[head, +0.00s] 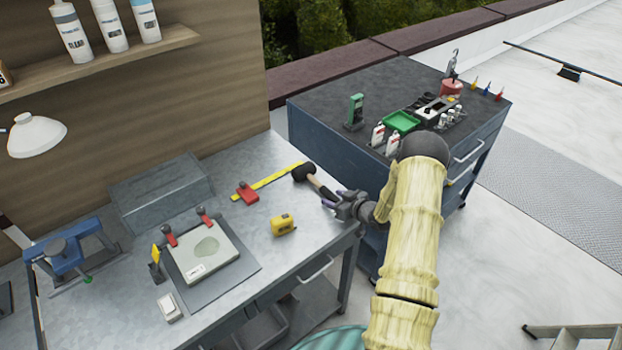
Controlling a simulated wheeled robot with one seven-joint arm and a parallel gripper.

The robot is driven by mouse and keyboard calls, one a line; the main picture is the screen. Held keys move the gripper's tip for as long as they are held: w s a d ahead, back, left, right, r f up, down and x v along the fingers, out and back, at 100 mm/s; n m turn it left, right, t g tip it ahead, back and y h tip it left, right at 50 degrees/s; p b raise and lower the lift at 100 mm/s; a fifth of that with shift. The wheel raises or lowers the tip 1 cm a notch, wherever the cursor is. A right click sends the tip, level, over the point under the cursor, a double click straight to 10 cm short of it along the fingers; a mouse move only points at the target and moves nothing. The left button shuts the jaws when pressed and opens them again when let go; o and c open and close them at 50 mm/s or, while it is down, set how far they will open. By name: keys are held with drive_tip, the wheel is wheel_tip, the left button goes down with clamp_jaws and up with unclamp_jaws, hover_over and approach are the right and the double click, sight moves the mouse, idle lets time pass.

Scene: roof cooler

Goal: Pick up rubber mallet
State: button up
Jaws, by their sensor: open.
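The rubber mallet has a black head (304,172) and a light wooden handle (321,187). It lies near the right edge of the metal workbench (270,259), beside the end of a yellow ruler. Its handle points right and toward the bench's front. My gripper (338,199) is open at the lower end of the handle. The fingers overlap the handle's end in the picture. I cannot tell whether they touch it.
A dark-topped cart (335,92) stands behind my arm.

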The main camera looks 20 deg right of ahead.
clamp_jaws()
drive_tip(key=shift+r, duration=0.1)
drive_tip(key=shift+w+r, duration=0.1)
idle(0.3)
wheel_tip(320, 180, up, 10)
drive_tip(key=shift+f+b, duration=0.15)
drive_tip(key=shift+b, duration=0.75)
